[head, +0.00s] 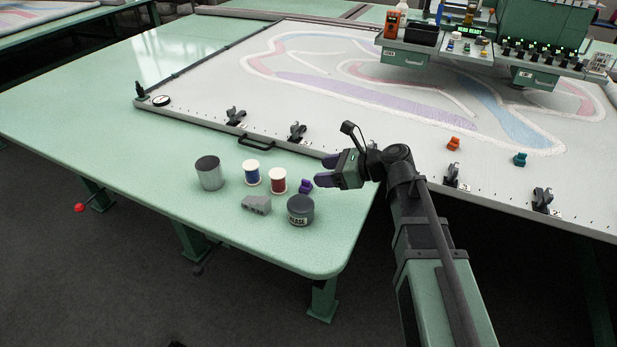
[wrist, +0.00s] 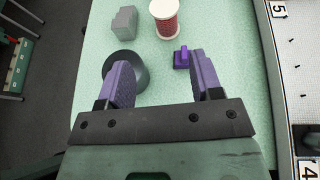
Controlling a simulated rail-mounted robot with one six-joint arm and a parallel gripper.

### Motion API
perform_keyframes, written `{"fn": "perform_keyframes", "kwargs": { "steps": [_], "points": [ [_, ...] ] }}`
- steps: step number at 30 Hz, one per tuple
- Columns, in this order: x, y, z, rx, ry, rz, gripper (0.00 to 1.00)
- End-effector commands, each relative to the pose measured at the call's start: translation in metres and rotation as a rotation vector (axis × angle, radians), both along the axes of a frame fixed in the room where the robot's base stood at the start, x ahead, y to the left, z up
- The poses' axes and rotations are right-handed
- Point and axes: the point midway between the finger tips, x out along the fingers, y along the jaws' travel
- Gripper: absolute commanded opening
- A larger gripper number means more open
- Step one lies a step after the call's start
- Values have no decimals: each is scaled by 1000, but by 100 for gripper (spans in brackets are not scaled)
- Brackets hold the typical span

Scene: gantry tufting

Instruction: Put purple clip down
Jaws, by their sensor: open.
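The purple clip (head: 305,186) stands on the green table, just right of the dark grease tin and in front of the red spool. In the wrist view the purple clip (wrist: 183,57) lies on the table near the tip of the right finger, apart from it as far as I can tell. My gripper (head: 323,170) is open and empty beside the clip, on its right side. In the wrist view the gripper's purple-padded fingers (wrist: 160,75) are spread wide, with bare table between them.
The grease tin (head: 300,210), grey block (head: 256,204), red spool (head: 278,181), blue spool (head: 251,173) and metal can (head: 209,173) cluster left of the clip. The frame (head: 215,125) with black clamps lies behind. Orange (head: 453,144) and teal (head: 519,159) clips sit on its cloth.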

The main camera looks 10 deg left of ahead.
Motion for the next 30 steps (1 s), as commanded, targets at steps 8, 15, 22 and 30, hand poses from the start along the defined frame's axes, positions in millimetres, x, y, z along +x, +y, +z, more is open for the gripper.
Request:
{"fn": "perform_keyframes", "kwargs": {
  "steps": [8, 15, 22, 30],
  "points": [
    [26, 105, 46, -773, -415, 750, 60],
    [45, 55, 22, -1098, -608, 1274, 60],
    [45, 55, 5, -1091, -623, 1288, 60],
    [45, 55, -39, -1091, -622, 1285, 60]
  ]
}}
